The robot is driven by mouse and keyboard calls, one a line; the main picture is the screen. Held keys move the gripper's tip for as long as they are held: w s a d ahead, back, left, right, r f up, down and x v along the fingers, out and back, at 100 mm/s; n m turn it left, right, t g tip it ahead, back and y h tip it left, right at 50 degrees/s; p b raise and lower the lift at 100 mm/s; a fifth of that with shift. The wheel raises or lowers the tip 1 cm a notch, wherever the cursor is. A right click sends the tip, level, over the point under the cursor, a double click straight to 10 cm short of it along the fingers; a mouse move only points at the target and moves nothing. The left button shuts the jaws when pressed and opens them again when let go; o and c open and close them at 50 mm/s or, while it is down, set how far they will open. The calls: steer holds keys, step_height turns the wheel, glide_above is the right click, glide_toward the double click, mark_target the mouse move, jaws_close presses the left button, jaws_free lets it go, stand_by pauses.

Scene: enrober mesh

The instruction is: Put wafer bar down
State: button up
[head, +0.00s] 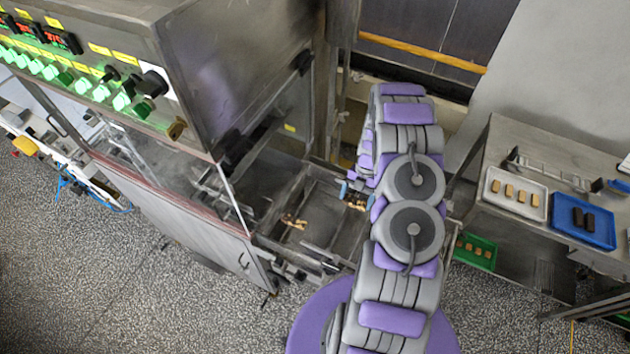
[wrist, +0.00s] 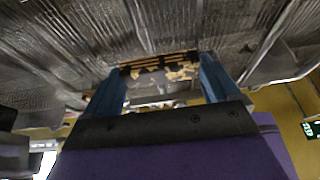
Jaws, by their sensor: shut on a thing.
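My gripper (head: 356,192) is over the right part of the enrober's mesh bed (head: 325,210). Its blue fingers show in the wrist view (wrist: 162,82), shut on a wafer bar (wrist: 160,68). The bar is dark brown with patchy tan areas and lies crosswise between the fingertips. In the head view the bar (head: 355,202) is small and partly hidden by my arm. I cannot tell whether it touches the mesh. Another tan and brown piece (head: 293,221) lies on the bed to the left of my gripper.
The enrober housing (head: 240,85) with clear panels stands left of the bed. On the steel table at right, a white tray (head: 490,205) holds several tan bars, and a blue tray (head: 600,239) holds dark bars. A green tray (head: 487,262) with tan bars sits lower.

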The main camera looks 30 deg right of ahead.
steer(key=w, duration=0.2)
steer(key=w+a+f+b, duration=0.1)
steer(key=w, duration=0.1)
steer(key=w+a, duration=0.1)
steer(key=w, duration=0.1)
steer(key=shift+w+a+f, duration=0.15)
steer(key=shift+w, duration=0.15)
steer(key=b, duration=0.2)
glide_above(318, 191)
steer(key=d, duration=0.1)
steer(key=shift+w+f, duration=0.1)
steer(key=shift+f, duration=0.1)
steer(key=shift+w, duration=0.3)
steer(key=shift+w+f+b, duration=0.2)
steer(key=shift+b, duration=0.25)
steer(key=f, duration=0.1)
steer(key=f+b, duration=0.1)
steer(key=f, duration=0.1)
steer(key=shift+d+f, duration=0.15)
steer(key=shift+d, duration=0.2)
steer(key=shift+s+a, duration=0.1)
steer(key=shift+a, duration=0.25)
steer(key=o, duration=0.3)
steer(key=shift+o, duration=1.1)
